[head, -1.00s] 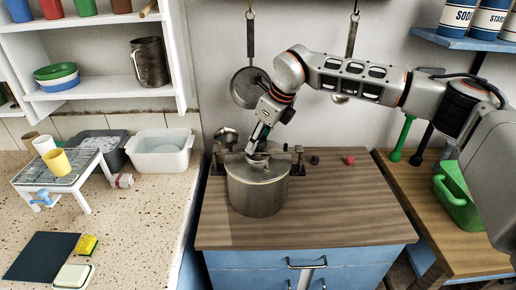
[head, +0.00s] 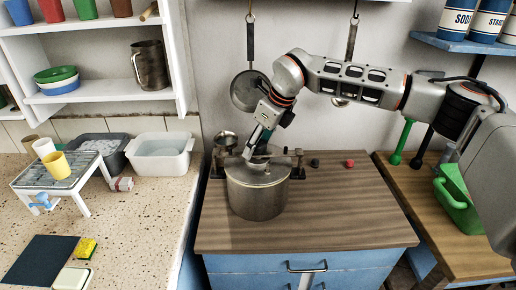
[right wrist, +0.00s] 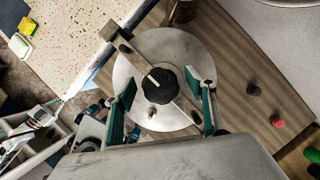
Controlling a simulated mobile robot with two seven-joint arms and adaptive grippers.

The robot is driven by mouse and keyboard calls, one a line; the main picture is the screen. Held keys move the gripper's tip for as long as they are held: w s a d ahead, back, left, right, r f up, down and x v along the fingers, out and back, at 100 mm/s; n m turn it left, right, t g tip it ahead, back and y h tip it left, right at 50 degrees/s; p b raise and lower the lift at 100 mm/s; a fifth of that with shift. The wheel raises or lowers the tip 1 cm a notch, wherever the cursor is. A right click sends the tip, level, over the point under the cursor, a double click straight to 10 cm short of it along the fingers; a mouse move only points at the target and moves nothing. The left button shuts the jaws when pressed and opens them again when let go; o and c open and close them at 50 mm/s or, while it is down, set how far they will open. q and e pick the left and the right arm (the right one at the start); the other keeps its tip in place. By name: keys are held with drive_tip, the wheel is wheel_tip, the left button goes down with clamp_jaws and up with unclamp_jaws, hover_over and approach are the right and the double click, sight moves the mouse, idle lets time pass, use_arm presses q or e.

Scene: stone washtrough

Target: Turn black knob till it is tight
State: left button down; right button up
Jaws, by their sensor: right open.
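The black knob (right wrist: 159,86) sits on the middle of the metal lid (right wrist: 188,56) and carries a white mark. In the head view the knob is hidden by my gripper, above the metal pot (head: 257,196). A bar crosses the lid under the knob. My left gripper is out of view.
A loose black knob (head: 315,163) and a red knob (head: 350,163) lie on the wooden top right of the pot. A pan (head: 247,90) hangs on the wall behind. The wooden top (head: 345,210) is clear at front right.

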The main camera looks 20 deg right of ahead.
drive_tip(key=shift+r, duration=0.1)
drive_tip(key=shift+r+p, duration=1.7)
drive_tip(key=shift+r, duration=0.75)
drive_tip(key=shift+r+p, duration=0.5)
drive_tip(key=shift+r, duration=1)
drive_tip(key=shift+f, duration=0.1)
